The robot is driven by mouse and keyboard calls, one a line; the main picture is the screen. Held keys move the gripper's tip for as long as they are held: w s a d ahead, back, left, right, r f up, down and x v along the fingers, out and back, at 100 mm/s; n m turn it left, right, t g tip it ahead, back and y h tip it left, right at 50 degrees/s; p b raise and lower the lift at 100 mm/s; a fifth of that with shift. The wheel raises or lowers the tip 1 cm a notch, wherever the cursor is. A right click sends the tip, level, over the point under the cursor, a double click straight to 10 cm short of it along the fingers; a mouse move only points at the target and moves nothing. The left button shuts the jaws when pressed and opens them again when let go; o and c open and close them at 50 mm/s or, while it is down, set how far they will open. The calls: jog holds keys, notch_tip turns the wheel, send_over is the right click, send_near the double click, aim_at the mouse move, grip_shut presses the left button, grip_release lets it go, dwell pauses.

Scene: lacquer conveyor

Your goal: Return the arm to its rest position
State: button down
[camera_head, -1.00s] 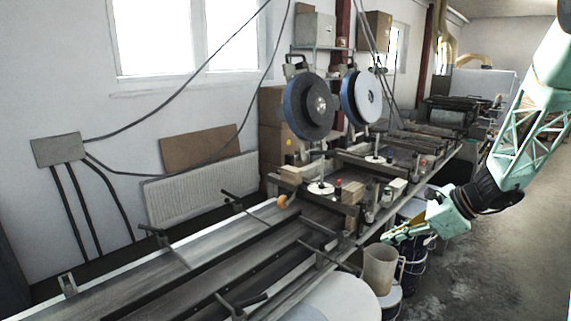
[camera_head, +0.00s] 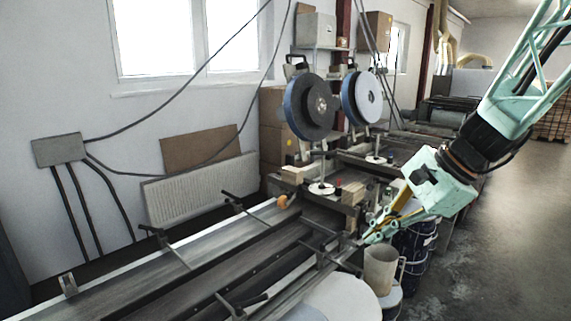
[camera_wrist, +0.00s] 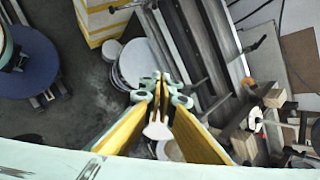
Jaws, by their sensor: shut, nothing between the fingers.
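My arm comes in from the upper right in the head view. My gripper (camera_head: 370,237) points down and left, with its mint-green fingertips just above and behind the beige jug (camera_head: 380,266), beside the conveyor's right edge. In the wrist view the gripper (camera_wrist: 161,92) has its yellow-sided fingers converging at the tips, shut with nothing held. A small pale shape shows between the fingers there, apparently beyond them; I cannot tell what it is.
The lacquer conveyor (camera_head: 150,293) runs from the lower left to the back, with clamps and two large discs (camera_head: 309,106) on it. A white round drum top (camera_head: 338,299) and dark buckets (camera_head: 414,246) stand along its right side. The floor (camera_head: 510,240) at right is clear.

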jog(key=s+a+r+n+h, duration=0.1)
jog(key=s+a+r+n, duration=0.2)
jog(key=s, duration=0.5)
jog(key=s+a+r+n+h, duration=0.1)
jog(key=s+r+n+h, duration=0.2)
jog(key=s, duration=0.6)
jog(key=s+d+r+n+h, duration=0.1)
jog(key=s+n, duration=0.3)
jog(key=s, duration=0.4)
jog(key=s+d+r+n+h, duration=0.1)
jog(key=s+d+n, duration=0.1)
jog(key=s+n, duration=0.3)
jog(key=shift+s+d+t, duration=0.25)
jog(key=shift+s+t, duration=0.15)
jog(key=shift+s, duration=1.6)
jog(key=shift+r, duration=0.1)
jog(key=shift+f+b, duration=2.15)
jog(key=shift+f, duration=0.1)
